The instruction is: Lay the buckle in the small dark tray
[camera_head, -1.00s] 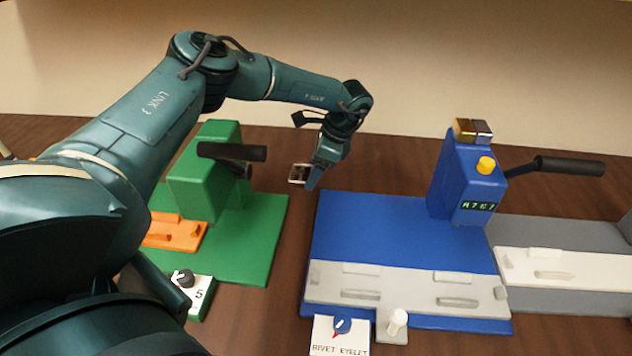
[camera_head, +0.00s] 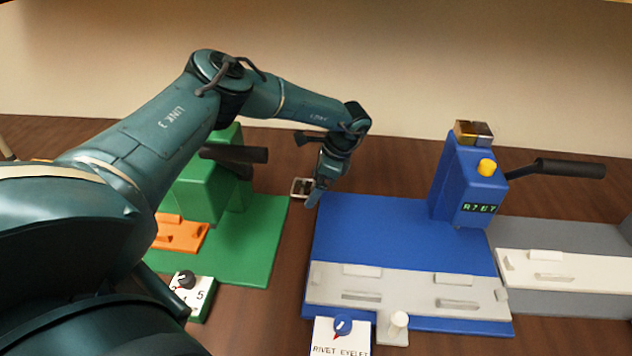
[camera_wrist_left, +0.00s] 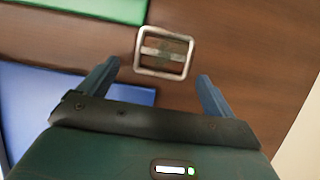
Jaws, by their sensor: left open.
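The buckle (camera_head: 301,187), a small square metal frame with a centre bar, shows between the green and blue machine bases. In the left wrist view the buckle (camera_wrist_left: 163,72) is just ahead of and between my fingertips, apart from both, against brown wood. My left gripper (camera_head: 314,199) points down beside it; in the wrist view its fingers (camera_wrist_left: 157,77) are spread open and empty. I cannot make out the small dark tray in either view. My right gripper is not in view.
The green press (camera_head: 205,180) stands left of the buckle and the blue press (camera_head: 370,230) right of it, leaving a narrow wood strip (camera_head: 290,235) between. A black lever (camera_head: 235,153) juts from the green press. A grey base (camera_head: 575,230) lies at far right.

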